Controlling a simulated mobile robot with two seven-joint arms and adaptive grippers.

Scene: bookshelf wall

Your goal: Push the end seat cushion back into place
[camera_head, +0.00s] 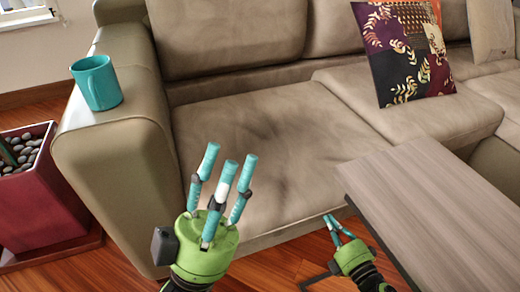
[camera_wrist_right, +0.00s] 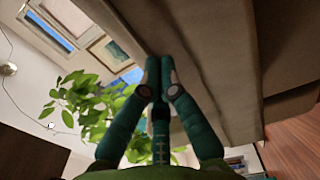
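The end seat cushion (camera_head: 275,150) is the beige leather seat beside the sofa's left armrest in the head view. Its front edge runs behind my grippers, and the table hides its right front part. My left gripper (camera_head: 222,180) is open and empty, its fingers pointing up in front of the cushion. My right gripper (camera_head: 334,225) is low at the cushion's front edge, left of the table. Its fingers are drawn together with nothing seen between them. In the right wrist view the fingertips (camera_wrist_right: 159,68) are close to a beige sofa surface (camera_wrist_right: 215,65); contact is unclear.
A wood-topped table (camera_head: 440,215) stands close to my right gripper. A teal mug (camera_head: 97,83) sits on the left armrest (camera_head: 115,135). A patterned pillow (camera_head: 405,55) leans on the sofa at the right. A red planter (camera_head: 35,190) stands left of the sofa.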

